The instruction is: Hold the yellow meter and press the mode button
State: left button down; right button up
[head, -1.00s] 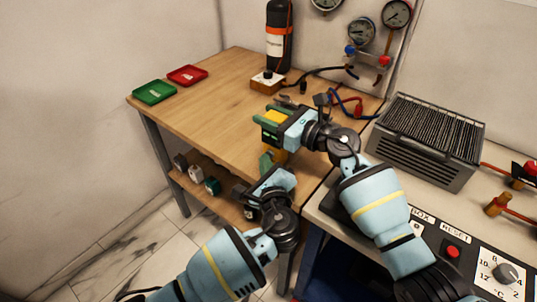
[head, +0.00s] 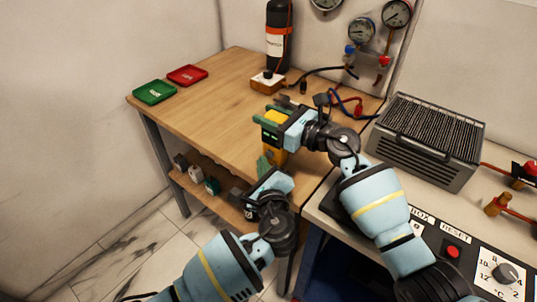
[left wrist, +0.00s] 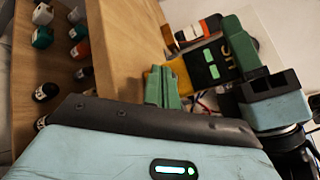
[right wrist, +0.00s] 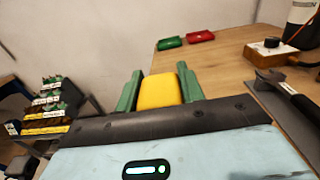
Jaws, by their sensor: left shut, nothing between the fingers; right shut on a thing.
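The yellow meter (head: 275,154) is upright above the table's front edge, held in my right gripper (head: 272,124). In the right wrist view its plain yellow side (right wrist: 160,91) sits between the two green fingers. In the left wrist view the meter's dark face (left wrist: 207,62) shows lit green patches; I cannot make out which part is the mode button. My left gripper (head: 263,163) is shut and empty, just below and left of the right one, close to the meter. In the left wrist view its fingertips (left wrist: 162,76) overlap the meter's near end; I cannot tell if they touch.
The wooden table (head: 200,105) is clear at its middle. Green (head: 154,92) and red (head: 187,75) trays lie at the back left. A small box with cables (head: 268,82) stands at the back. A ribbed metal unit (head: 426,140) stands at the right. Small items fill the shelf below.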

pick_arm(q)
jog(key=shift+s+a, duration=0.15)
jog(key=shift+s, duration=0.05)
jog(key=s+a, duration=0.1)
jog(key=s, duration=0.1)
jog(key=s+a, duration=0.1)
jog(key=s, duration=0.1)
jog(key=shift+a, duration=0.35)
dwell(0.3)
jog(key=shift+s, duration=0.1)
dwell(2.3)
jog(key=s+a, duration=0.2)
jog(key=s, duration=0.1)
dwell(0.4)
jog(key=shift+w+d, duration=0.8)
jog(key=shift+w, duration=0.4)
jog(key=shift+w+d, duration=0.85)
jog(key=shift+w, duration=0.4)
jog(key=shift+w+d, duration=0.8)
jog(key=shift+w, duration=0.4)
